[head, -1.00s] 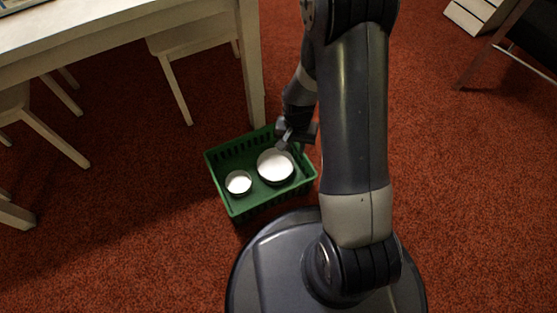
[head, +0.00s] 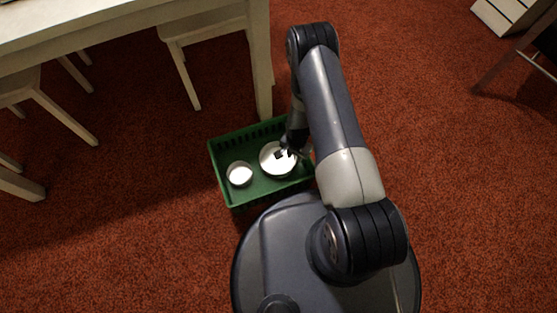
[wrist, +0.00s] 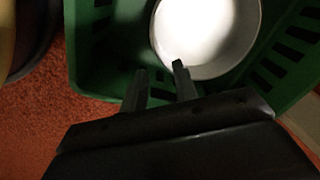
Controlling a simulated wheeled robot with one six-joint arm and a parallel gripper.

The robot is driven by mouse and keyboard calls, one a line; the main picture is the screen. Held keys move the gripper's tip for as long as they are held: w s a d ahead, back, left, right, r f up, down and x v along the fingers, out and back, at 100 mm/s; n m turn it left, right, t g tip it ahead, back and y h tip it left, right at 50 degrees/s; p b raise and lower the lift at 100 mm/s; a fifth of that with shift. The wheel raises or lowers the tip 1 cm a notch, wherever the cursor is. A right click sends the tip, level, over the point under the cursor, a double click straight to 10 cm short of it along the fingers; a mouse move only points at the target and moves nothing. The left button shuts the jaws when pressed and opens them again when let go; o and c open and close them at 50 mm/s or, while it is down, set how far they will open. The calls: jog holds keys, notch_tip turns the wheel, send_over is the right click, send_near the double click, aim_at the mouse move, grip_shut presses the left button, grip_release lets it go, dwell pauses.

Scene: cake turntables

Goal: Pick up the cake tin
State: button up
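Two round pans with white insides stand in a green crate on the floor. The larger one, apparently the cake tin (head: 272,159), is on the crate's right side; it also shows in the wrist view (wrist: 207,35), at the top. A smaller round pan (head: 240,174) is to its left in the head view. My gripper (wrist: 160,68) is open, fingers apart. In the wrist view its right finger overlaps the tin's near rim and its left finger lies outside the rim. In the head view my gripper (head: 285,154) is over the tin. Contact cannot be told.
The green crate (head: 222,180) has slotted walls close around the tin. A pale table (head: 120,25) with its leg (head: 261,70) stands just behind, with chairs at left. My base is close in front.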

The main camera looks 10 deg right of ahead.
aim_at(293, 170)
notch_tip(293, 170, down, 3)
jog(key=shift+f+b, duration=0.2)
jog(key=shift+b, duration=0.2)
jog(key=f, duration=0.1)
jog(key=f+b, duration=0.1)
jog(key=f, duration=0.1)
jog(key=f+b, duration=0.1)
jog(key=f, duration=0.1)
jog(key=shift+s+a+f, duration=0.15)
jog(key=shift+s+a, duration=0.05)
jog(key=shift+s, duration=0.15)
jog(key=shift+c, duration=0.5)
grip_shut()
